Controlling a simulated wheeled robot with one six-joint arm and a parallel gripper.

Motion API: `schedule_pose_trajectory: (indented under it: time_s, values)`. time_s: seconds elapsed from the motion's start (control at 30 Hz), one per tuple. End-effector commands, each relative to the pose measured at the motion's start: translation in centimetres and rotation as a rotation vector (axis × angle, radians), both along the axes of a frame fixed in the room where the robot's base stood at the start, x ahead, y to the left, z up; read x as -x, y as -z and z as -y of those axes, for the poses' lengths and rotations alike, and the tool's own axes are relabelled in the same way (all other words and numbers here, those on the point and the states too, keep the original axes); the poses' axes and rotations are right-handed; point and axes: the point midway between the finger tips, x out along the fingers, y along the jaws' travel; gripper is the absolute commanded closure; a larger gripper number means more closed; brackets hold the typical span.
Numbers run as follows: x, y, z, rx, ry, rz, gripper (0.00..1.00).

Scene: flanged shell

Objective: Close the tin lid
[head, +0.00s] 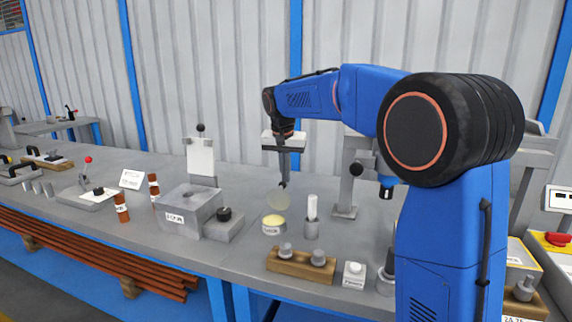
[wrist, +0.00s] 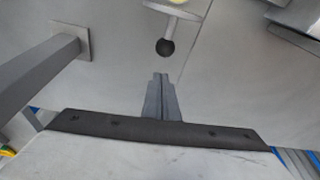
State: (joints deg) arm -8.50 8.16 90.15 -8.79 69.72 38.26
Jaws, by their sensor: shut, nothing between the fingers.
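The tin (head: 274,226) is a short pale round can with a label and a yellow top, standing on the grey bench in the head view. Its lid (head: 279,200) is a pale disc standing raised behind the tin, so the tin is open. In the wrist view the lid (wrist: 180,10) shows at the top edge, with a stem and a black ball knob (wrist: 165,47). My gripper (head: 284,180) points down just behind and above the lid. In the wrist view its fingers (wrist: 160,77) are together and empty, apart from the knob. Most of the tin is hidden there.
A metal box (head: 188,210) stands left of the tin, and a holder with a white cylinder (head: 311,210) stands close on its right. A wooden block with knobs (head: 301,265) lies in front. A grey post (head: 347,190) rises to the right, also seen in the wrist view (wrist: 40,72).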

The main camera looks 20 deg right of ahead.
Motion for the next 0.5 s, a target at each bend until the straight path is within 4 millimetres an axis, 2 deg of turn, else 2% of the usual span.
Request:
schedule_pose_trajectory:
  time_s: [0.2, 0.5]
  values:
    - [2.1, -0.5, -1.1, -0.001, -0.003, 0.004, 1.0]
    - [2.5, -0.5, -1.3, -0.001, 0.0, 0.003, 1.0]
